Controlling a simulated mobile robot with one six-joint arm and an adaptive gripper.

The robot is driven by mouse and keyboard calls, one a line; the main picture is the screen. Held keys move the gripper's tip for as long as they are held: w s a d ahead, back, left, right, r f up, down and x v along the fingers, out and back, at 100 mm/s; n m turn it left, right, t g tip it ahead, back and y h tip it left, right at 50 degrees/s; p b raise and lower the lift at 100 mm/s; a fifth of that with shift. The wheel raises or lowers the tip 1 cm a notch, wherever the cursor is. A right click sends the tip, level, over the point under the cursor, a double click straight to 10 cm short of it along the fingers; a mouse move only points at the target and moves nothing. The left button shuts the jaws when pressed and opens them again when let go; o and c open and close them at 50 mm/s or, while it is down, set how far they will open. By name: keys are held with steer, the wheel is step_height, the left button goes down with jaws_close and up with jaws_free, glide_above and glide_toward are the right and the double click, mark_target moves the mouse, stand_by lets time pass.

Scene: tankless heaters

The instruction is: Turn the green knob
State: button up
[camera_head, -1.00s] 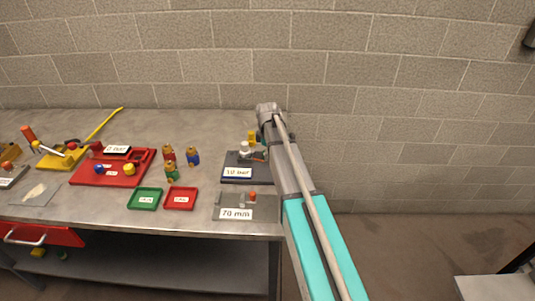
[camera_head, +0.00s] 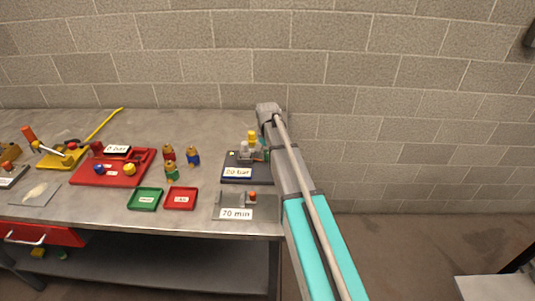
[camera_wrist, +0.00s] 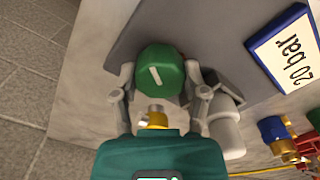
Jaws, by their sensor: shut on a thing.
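The green knob (camera_wrist: 158,72) shows in the wrist view as a round cap with a slanted white mark. My gripper (camera_wrist: 159,88) has a finger on each side of it and is shut on it. The knob sits on a dark grey panel (camera_wrist: 215,35), beside a label reading 20 bar (camera_wrist: 284,47). In the head view the panel (camera_head: 236,179) stands at the right of the bench, with the label (camera_head: 237,172) on its front. There my arm covers part of the panel's right side.
A grey block marked 70 min (camera_head: 265,211) lies in front of the panel. Green (camera_head: 133,207) and red (camera_head: 169,207) trays and several small coloured valve pieces stand to its left. A larger red panel (camera_head: 85,178) lies farther left. A brick wall rises behind the bench.

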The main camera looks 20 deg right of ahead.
stand_by(0.3)
steer(key=o, duration=1.1)
steer(key=shift+o, duration=0.2)
